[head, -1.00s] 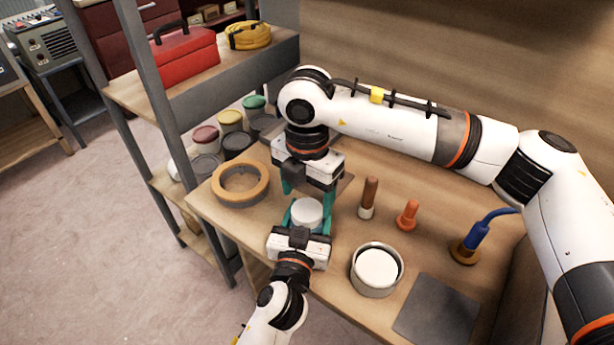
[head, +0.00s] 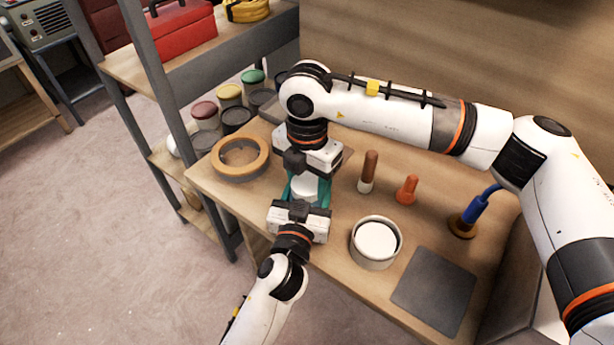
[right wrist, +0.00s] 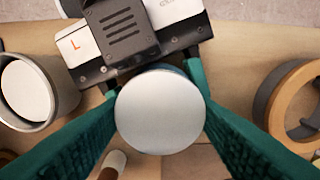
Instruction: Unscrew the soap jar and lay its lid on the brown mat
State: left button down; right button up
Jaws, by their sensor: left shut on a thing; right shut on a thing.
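The soap jar shows as a pale round lid (right wrist: 160,112) in the right wrist view, and as a pale top (head: 305,187) between my grippers in the head view. My left gripper (head: 304,196) reaches in from the front, low, and is shut on the jar; its body is mostly hidden. My right gripper (head: 308,178) points down from above and is shut on the lid, with a green finger on each side. Whether the lid has turned cannot be told. A darker brown patch (head: 345,154), possibly the brown mat, shows partly behind my right gripper.
A wooden ring (head: 240,157) lies left of the jar. A white tub (head: 375,243), a grey mat (head: 434,290), a brown-handled tool (head: 368,172), an orange tool (head: 407,190) and a blue-handled tool (head: 472,215) are to the right. A shelf post (head: 175,100) stands left.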

jog(key=n, duration=0.6)
jog(key=shift+n, duration=0.3)
jog(key=n, duration=0.6)
jog(key=shift+n, duration=0.4)
jog(key=o, duration=1.1)
jog(key=shift+c, duration=0.2)
jog(key=shift+r, duration=0.15)
